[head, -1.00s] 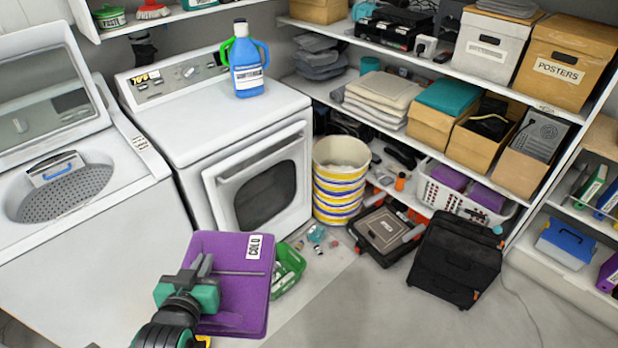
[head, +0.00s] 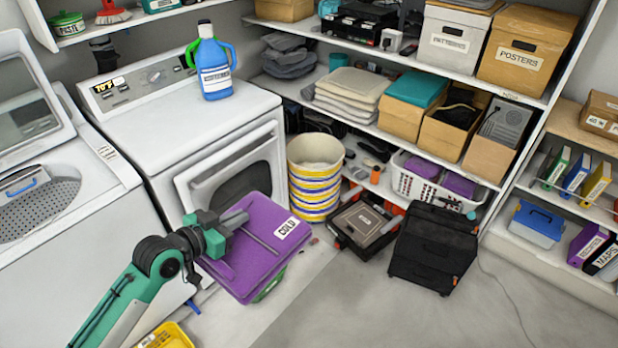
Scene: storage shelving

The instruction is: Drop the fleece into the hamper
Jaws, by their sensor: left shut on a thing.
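The fleece (head: 258,257) is a flat, folded purple piece with a white "COLD" label near its right edge. My left gripper (head: 236,222), with teal and dark grey parts, is shut on its left side and holds it in front of the dryer, clear of the floor. The likely hamper (head: 315,200) is a round, open-topped bin with yellow, white and blue-grey stripes. It stands beside the dryer, behind and to the right of the fleece. The fleece hides part of the floor and of a green item. My right gripper is not in view.
The white dryer (head: 185,140) with a blue detergent jug (head: 214,70) on top stands behind the fleece. A toolbox (head: 362,224) and a black case (head: 433,246) sit right of the bin. A white basket (head: 405,184) holds purple items.

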